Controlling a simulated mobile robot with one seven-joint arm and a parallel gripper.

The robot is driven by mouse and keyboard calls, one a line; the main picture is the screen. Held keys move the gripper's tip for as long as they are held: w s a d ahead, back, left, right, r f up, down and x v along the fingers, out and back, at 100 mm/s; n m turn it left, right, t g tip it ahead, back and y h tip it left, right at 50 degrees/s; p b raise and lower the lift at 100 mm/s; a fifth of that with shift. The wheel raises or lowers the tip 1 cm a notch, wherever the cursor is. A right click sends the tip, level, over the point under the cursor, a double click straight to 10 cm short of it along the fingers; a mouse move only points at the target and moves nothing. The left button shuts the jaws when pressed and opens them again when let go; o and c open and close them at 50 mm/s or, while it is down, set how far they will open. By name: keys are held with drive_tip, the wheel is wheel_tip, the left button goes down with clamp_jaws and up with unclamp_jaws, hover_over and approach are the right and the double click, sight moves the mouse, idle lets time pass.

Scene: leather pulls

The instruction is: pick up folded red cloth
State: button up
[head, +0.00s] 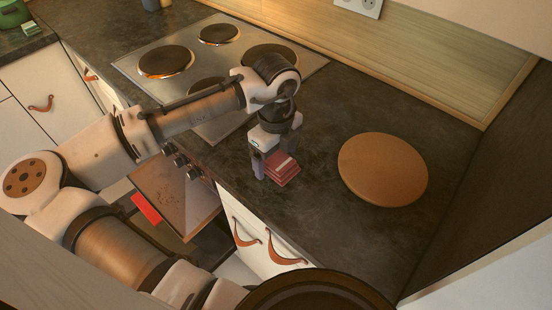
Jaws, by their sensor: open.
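The folded red cloth (284,173) lies on the dark countertop near its front edge, right of the stove. It is a small stack with a pale stripe across it. My gripper (276,170) points down over it and is open. One finger stands at the left side of the cloth. The other finger is behind or above the cloth and partly hidden, so I cannot tell whether either finger touches it.
A round wooden board (383,169) lies on the counter to the right. The cooktop (197,83) with several dark burners is behind my arm. The oven door (178,197) hangs open below, with a red item (146,208) near it. The counter between cloth and board is clear.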

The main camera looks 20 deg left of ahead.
sight(276, 159)
drive_tip(key=shift+c, duration=0.5)
drive_tip(key=c, duration=1)
wheel_tip(276, 159, up, 20)
drive_tip(key=shift+b, duration=0.95)
